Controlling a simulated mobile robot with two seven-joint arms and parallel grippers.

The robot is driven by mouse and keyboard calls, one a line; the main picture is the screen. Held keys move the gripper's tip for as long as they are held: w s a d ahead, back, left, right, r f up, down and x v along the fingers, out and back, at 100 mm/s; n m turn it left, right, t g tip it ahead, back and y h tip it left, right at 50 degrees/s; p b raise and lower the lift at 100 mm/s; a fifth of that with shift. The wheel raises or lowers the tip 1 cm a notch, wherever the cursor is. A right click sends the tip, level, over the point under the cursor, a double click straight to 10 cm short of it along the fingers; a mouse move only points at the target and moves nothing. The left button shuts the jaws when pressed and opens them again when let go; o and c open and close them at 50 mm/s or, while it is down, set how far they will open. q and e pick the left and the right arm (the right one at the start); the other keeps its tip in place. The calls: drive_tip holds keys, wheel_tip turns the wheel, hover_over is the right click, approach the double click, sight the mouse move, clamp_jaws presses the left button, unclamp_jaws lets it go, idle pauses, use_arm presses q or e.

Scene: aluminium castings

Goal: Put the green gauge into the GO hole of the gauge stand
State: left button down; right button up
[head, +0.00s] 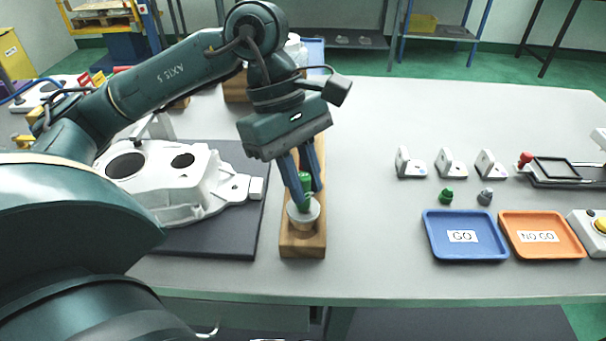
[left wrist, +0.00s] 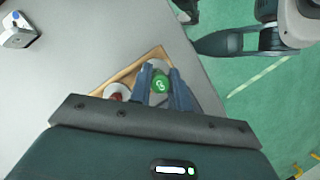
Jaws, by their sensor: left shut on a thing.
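My left gripper (head: 305,190) is shut on the green gauge (head: 305,180) over the near end of the wooden gauge stand (head: 303,246). The gauge is nearly upright between the two blue fingers, just above or at a pale round piece (head: 303,212) at the stand's near end. I cannot tell whether its lower end is in a hole. In the left wrist view the green top of the gauge (left wrist: 160,84) sits between the fingers, and a red-topped piece (left wrist: 116,93) sits beside it in the stand (left wrist: 128,73). My right gripper is not in view.
A white casting (head: 190,185) lies on a dark mat (head: 215,245) left of the stand. To the right are a blue GO tray (head: 465,252), an orange NO GO tray (head: 543,250) and several white angled parts (head: 450,163). The table between stand and trays is clear.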

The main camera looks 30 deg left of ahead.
sight(303, 217)
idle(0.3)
use_arm(q)
drive_tip(key=shift+b, duration=0.6)
idle(0.9)
idle(0.3)
drive_tip(key=shift+f, duration=0.15)
drive_tip(key=shift+f+b, duration=0.35)
drive_tip(key=shift+b, duration=0.2)
drive_tip(key=shift+f+b, duration=1.6)
drive_tip(key=shift+b, duration=0.05)
drive_tip(key=c, duration=1.2)
unclamp_jaws()
drive_tip(key=shift+c, duration=0.2)
